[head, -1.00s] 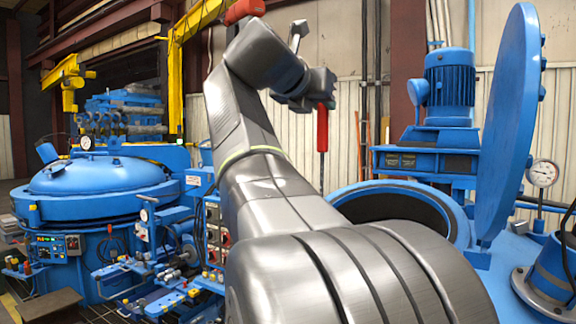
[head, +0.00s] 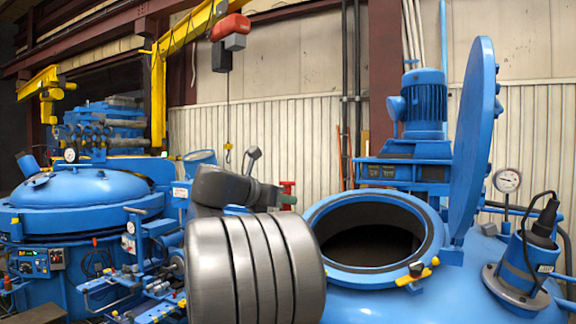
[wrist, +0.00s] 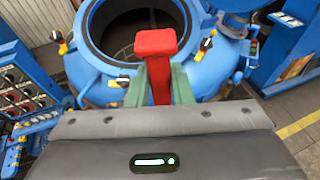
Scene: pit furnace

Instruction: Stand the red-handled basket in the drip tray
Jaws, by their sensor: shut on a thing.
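The red handle (wrist: 157,42) of the basket stands between the two green fingers of my gripper (wrist: 160,78) in the wrist view. The fingers are shut on it. In the head view my gripper (head: 287,197) is beyond my arm, left of the open blue vessel, with a little red handle (head: 288,186) showing. The basket's body below the handle is hidden in both views. I cannot make out the drip tray in either view.
The open blue vessel (head: 427,262) has a dark round mouth, rim clamps and a raised lid (head: 470,140). It also shows in the wrist view (wrist: 83,72). A closed blue furnace (head: 80,190) stands left. A red hoist (head: 230,27) hangs above. A gauge (head: 507,181) stands right.

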